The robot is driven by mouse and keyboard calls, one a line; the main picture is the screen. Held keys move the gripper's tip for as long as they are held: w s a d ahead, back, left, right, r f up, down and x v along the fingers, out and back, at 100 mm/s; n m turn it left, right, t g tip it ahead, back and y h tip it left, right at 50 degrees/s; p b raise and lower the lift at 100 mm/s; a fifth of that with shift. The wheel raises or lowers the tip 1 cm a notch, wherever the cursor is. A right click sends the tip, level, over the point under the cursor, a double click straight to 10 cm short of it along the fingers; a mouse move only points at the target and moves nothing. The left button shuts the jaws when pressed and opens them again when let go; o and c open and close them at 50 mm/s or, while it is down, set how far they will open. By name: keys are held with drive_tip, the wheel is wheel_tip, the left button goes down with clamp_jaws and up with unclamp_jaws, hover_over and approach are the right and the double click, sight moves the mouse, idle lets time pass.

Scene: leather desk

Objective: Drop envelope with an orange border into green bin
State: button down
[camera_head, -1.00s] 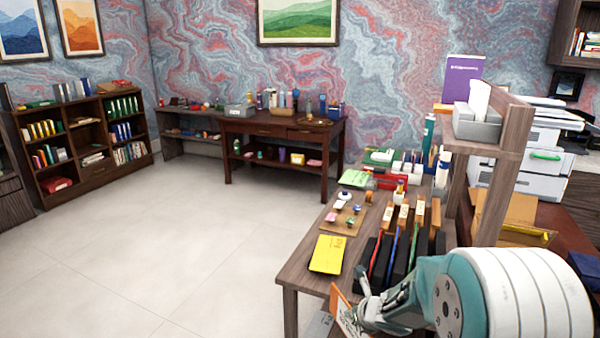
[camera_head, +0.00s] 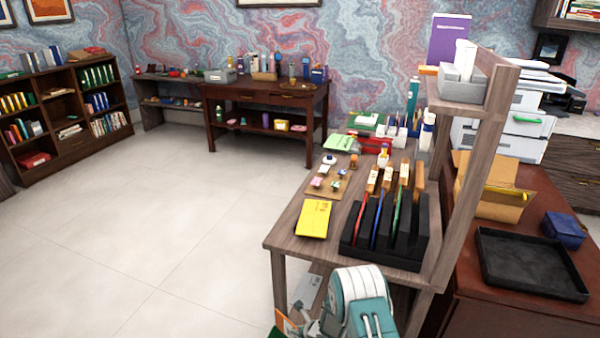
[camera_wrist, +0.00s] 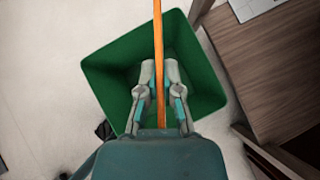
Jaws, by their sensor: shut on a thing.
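My gripper (camera_wrist: 160,72) is shut on the orange-bordered envelope (camera_wrist: 158,30), seen edge-on as a thin orange strip between the fingers. The green bin (camera_wrist: 112,84) lies beyond the fingers in the wrist view, its square opening facing me. The gripper and envelope overlap the opening; the exact height above it is hard to tell. In the head view, my gripper (camera_head: 318,328) is low at the bottom edge, beside the desk's near end. Part of the envelope (camera_head: 288,326) shows there, and only a sliver of the bin shows below it.
The wooden desk (camera_head: 285,240) stands close by, holding a yellow envelope (camera_head: 314,218) and a black slotted rack (camera_head: 400,243). In the wrist view, a wooden surface (camera_wrist: 262,65) borders the bin's right side. Open pale floor (camera_head: 150,230) lies to the left.

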sight(295, 337)
drive_tip(key=f, duration=0.2)
drive_tip(key=s+a+f, duration=0.1)
drive_tip(key=shift+f, duration=2.95)
drive_tip(key=c, duration=0.7)
unclamp_jaws()
drive_tip(key=shift+d+r, duration=0.1)
drive_tip(key=shift+v, duration=3.55)
drive_tip(key=shift+w, duration=0.1)
